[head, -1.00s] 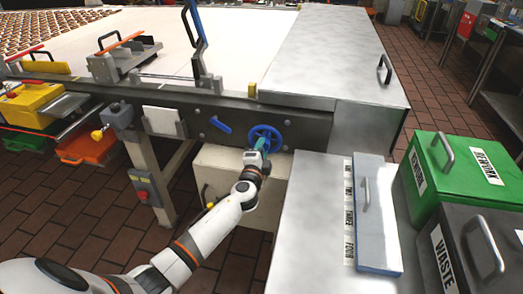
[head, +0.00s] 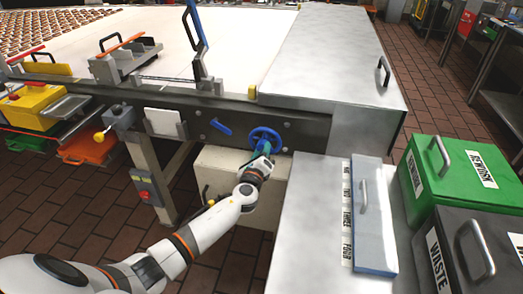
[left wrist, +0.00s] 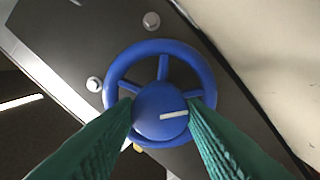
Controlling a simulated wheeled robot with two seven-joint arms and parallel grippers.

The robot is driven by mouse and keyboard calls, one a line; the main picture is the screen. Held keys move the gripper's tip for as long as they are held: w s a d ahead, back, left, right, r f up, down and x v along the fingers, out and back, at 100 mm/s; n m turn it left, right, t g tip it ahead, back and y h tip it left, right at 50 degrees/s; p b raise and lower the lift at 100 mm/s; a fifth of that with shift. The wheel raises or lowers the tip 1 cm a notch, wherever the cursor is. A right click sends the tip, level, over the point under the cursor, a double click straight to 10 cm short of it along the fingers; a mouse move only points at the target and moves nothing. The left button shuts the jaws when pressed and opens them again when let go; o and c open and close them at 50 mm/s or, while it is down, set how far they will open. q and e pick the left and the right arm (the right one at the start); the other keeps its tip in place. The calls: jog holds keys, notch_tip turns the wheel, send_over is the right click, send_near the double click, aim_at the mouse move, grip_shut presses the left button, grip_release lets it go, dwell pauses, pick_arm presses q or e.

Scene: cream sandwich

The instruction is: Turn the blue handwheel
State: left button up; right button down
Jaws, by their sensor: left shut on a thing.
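The blue handwheel (head: 265,138) is mounted on the dark side rail of the conveyor in the head view. In the left wrist view the handwheel (left wrist: 160,92) fills the middle, with spokes, a round hub and a white mark on the hub pointing right, slightly up. My left gripper (head: 264,152) is at the wheel from below. Its green fingers (left wrist: 160,108) are shut on the hub, one on each side. The lower part of the wheel is partly hidden behind the fingers. My right gripper is not in view.
A blue lever (head: 221,126) sits on the rail left of the wheel. A steel counter (head: 312,215) with a blue-grey lid (head: 377,215) stands to the right. Green (head: 455,180) and dark (head: 465,250) bins stand beyond it. A cream box (head: 238,175) is below the rail.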

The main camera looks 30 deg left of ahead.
pick_arm(q)
jog(key=m+p, duration=0.1)
jog(key=m, duration=0.4)
jog(key=shift+f, duration=0.1)
jog(key=shift+p, duration=0.3)
dwell(0.4)
jog(key=o, duration=1)
jog(key=v, duration=1.2)
